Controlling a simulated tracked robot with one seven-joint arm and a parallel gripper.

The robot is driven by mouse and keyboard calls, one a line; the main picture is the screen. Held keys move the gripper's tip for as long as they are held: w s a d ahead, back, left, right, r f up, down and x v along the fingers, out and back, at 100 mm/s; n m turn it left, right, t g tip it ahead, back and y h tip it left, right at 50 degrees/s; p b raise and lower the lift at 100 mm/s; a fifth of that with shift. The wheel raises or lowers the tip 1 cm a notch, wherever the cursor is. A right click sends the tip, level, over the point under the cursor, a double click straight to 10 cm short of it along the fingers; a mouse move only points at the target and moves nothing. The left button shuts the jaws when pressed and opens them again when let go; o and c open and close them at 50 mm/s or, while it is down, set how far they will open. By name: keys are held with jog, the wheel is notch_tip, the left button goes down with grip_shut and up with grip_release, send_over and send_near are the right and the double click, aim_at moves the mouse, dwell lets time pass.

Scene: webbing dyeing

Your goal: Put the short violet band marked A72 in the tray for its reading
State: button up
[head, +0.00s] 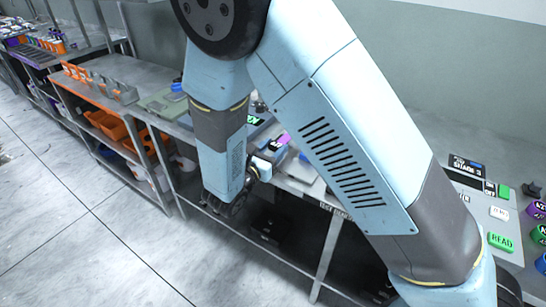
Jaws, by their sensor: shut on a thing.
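My arm crosses the middle of the head view, and its wrist end hangs in front of the bench edge. My gripper's fingers do not show; the arm's own links seem to hide them. I cannot make out the short violet band marked A72 or its marking. A small pink-violet patch (283,140) shows on the bench beside my wrist, but I cannot tell what it is. No tray for a reading can be told for sure, as my arm covers much of the bench.
At the right, a dark sign reading SHADE 3 (466,166) stands behind a green READ button (501,242). Round violet, green and blue pieces line the right edge. Orange bins (108,124) sit on a shelf at the left. The floor (95,215) in front is clear.

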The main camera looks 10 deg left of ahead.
jog(key=shift+w+f, duration=0.3)
notch_tip(320, 180, down, 3)
jog(key=shift+w+r, duration=0.1)
jog(key=shift+w, duration=0.05)
grip_shut()
jog(key=shift+f, duration=0.25)
jog(key=o, duration=1.2)
grip_release()
jog(key=shift+r, duration=0.1)
jog(key=shift+f, duration=0.2)
jog(key=v, duration=1.3)
jog(key=shift+s+r, duration=0.2)
jog(key=shift+s, duration=0.2)
